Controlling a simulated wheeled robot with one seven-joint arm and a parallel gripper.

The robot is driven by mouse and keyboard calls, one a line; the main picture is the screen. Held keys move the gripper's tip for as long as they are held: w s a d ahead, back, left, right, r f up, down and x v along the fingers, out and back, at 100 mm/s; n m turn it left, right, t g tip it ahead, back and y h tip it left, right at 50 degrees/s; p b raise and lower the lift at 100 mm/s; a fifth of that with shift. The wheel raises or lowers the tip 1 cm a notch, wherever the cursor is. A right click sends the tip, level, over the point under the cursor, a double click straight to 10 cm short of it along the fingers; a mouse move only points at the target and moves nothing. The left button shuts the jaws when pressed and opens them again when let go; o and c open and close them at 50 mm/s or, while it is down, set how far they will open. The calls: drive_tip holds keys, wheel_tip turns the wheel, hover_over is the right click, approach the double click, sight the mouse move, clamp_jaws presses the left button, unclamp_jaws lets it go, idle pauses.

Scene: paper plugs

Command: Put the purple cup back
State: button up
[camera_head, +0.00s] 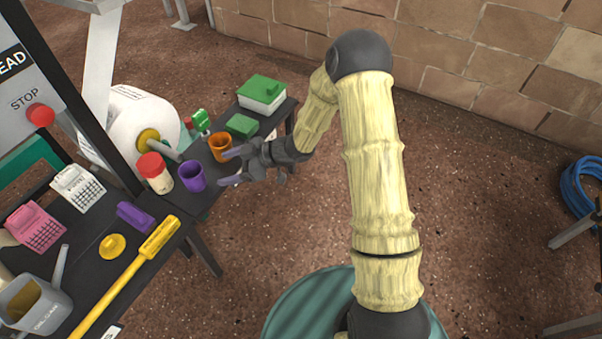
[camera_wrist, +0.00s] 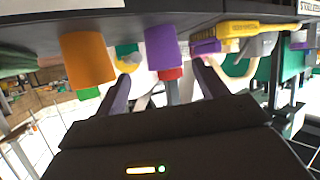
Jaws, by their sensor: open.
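The purple cup (camera_head: 194,180) stands upright on the dark table, beside a red-lidded white jar (camera_head: 155,173). My gripper (camera_head: 229,167) is open and empty, with its fingers pointing left toward the table edge, a short way right of the purple cup. In the wrist view, which looks upside down, the purple cup (camera_wrist: 162,46) appears ahead between the two spread fingers (camera_wrist: 160,76), apart from them. An orange cup (camera_head: 221,151) stands just beyond the upper finger; it also shows at left in the wrist view (camera_wrist: 88,58).
A green block (camera_head: 241,126) and a green-lidded white box (camera_head: 262,94) lie farther back on the table. A nearer table holds a purple block (camera_head: 136,216), a yellow bar tool (camera_head: 125,277), calculators and a grey can (camera_head: 35,305).

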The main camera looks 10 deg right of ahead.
drive_tip(key=d+r+m+t+h, duration=0.5)
drive_tip(key=d+m+h, duration=0.4)
drive_tip(key=d, duration=0.6)
drive_tip(key=s+d+r+m+g+h, duration=0.2)
drive_tip(key=s+d+m, duration=0.1)
drive_tip(key=s, duration=0.6)
drive_tip(key=s+d+r+m+g+h, duration=0.2)
drive_tip(key=s+d+r+m+g, duration=0.1)
drive_tip(key=s, duration=0.6)
drive_tip(key=shift+s+d+r+m, duration=0.2)
drive_tip(key=shift+d+m, duration=0.4)
drive_tip(key=shift+d, duration=0.2)
drive_tip(key=w+p+v, duration=0.3)
drive_tip(key=p+v, duration=1.2)
drive_tip(key=w+r+p+v, duration=0.1)
drive_tip(key=w+p+v, duration=0.2)
drive_tip(key=p+v, duration=1.2)
drive_tip(key=w+r+p+v, duration=0.1)
drive_tip(key=w+p+v, duration=0.3)
drive_tip(key=p+v, duration=1)
drive_tip(key=shift+a+r+p, duration=0.4)
drive_tip(key=shift+r+p, duration=0.15)
drive_tip(key=shift+p, duration=0.45)
drive_tip(key=shift+f, duration=0.1)
